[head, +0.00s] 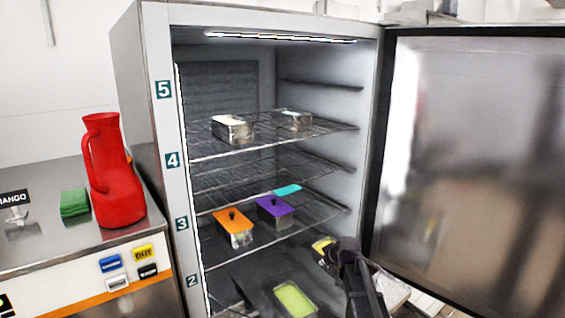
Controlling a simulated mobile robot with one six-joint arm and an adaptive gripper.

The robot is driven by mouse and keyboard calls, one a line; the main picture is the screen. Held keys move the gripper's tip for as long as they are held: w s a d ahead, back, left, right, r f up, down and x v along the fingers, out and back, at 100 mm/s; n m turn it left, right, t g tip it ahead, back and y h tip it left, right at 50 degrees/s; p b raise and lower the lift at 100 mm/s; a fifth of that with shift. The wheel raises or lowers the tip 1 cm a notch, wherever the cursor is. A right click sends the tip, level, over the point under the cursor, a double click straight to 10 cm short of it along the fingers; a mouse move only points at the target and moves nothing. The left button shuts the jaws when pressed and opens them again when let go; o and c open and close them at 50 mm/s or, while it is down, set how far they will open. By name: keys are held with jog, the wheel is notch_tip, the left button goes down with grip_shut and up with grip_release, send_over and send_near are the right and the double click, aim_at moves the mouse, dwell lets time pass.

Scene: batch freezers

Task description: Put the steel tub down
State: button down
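Several steel tubs stand in the open freezer. On the upper rack are a tub with pale contents (232,129) and another steel tub (294,121) to its right. On the rack below are an orange-lidded tub (235,227) and a purple-lidded tub (274,211), with a teal piece (287,190) behind them. My gripper (342,254) is dark and at the lower right, beside a small yellow piece (323,246). Its fingertips are unclear, and I cannot tell whether it holds anything.
The freezer door (475,150) stands open at the right. The left post carries level labels 2 to 5. A steel counter at the left bears a red jug (112,172) and a green stack (74,204). The middle rack (235,178) looks largely bare.

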notch_tip(320, 180, down, 7)
jog(key=b, duration=0.7)
jog(key=shift+r, duration=0.15)
jog(key=shift+s, duration=0.1)
dwell(0.4)
